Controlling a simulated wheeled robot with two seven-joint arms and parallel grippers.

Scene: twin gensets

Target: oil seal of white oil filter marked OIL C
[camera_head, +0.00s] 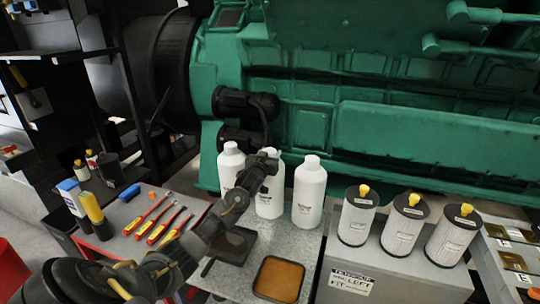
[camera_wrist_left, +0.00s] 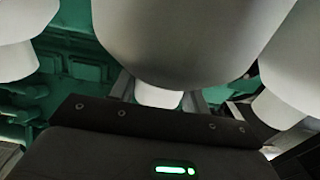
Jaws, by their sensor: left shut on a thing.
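Three white filters with black tops and yellow caps stand in a row on a grey box at the right: a left one (camera_head: 357,216), a middle one (camera_head: 403,225) and a right one (camera_head: 452,236). Their small labels are too blurred to read. My left gripper (camera_head: 262,166) is at the middle of three white bottles, shut on that middle white bottle (camera_head: 271,201) near its top. The bottle looks upright beside the others. In the left wrist view, a big white rounded body (camera_wrist_left: 180,40) fills the middle, close to the gripper. My right gripper is not in view.
A left white bottle (camera_head: 231,165) and a right white bottle (camera_head: 308,192) flank the held one. An amber-filled tray (camera_head: 279,279) and a dark tray (camera_head: 236,244) lie in front. Red-handled tools (camera_head: 152,214) lie left. The green engine (camera_head: 400,130) stands behind.

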